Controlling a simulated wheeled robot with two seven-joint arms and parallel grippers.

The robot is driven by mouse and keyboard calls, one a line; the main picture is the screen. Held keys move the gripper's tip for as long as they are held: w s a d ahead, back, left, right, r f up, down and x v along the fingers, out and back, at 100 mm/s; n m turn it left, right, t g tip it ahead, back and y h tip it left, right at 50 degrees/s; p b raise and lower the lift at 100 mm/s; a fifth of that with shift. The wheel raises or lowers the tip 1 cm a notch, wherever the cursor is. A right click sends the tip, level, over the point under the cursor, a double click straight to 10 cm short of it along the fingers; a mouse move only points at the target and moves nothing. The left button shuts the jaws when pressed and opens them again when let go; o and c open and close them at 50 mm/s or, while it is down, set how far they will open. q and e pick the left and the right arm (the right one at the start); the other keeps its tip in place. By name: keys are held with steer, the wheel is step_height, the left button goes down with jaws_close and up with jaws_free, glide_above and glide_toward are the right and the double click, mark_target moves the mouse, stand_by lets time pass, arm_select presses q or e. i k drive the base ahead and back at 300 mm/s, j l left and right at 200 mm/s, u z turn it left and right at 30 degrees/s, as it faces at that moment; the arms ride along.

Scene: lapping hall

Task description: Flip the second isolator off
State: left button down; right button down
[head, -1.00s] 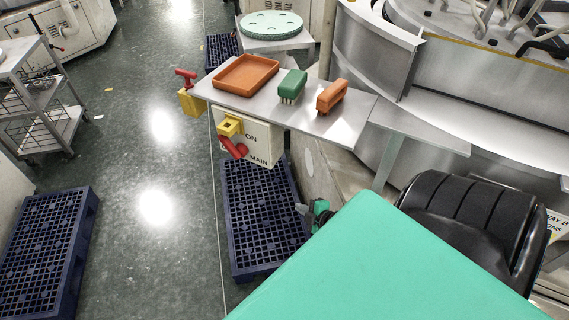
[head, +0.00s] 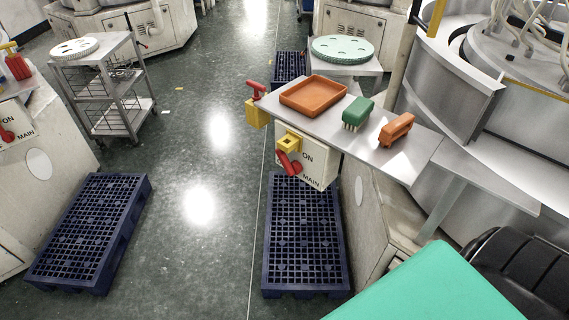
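A red isolator handle (head: 289,164) sits on a pale box (head: 318,172) marked ON and MAIN, right of centre in the head view. It slants down to the right, with a yellow block (head: 288,142) just above it. A second red isolator handle (head: 6,135) shows on a similar ON and MAIN panel (head: 20,122) at the left edge, partly cut off. Which of them counts as the second isolator cannot be told. Neither of my grippers is in view.
A steel shelf (head: 362,158) above the right box bears an orange tray (head: 313,95), a green brush (head: 357,112) and an orange brush (head: 396,130). Dark blue pallets stand below it (head: 305,235) and at left (head: 88,230). A trolley (head: 105,80) stands behind. The aisle floor between is open.

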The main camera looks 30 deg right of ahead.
mark_target(294, 168)
steer(key=i+j+z, duration=0.1)
steer(key=z, duration=1.5)
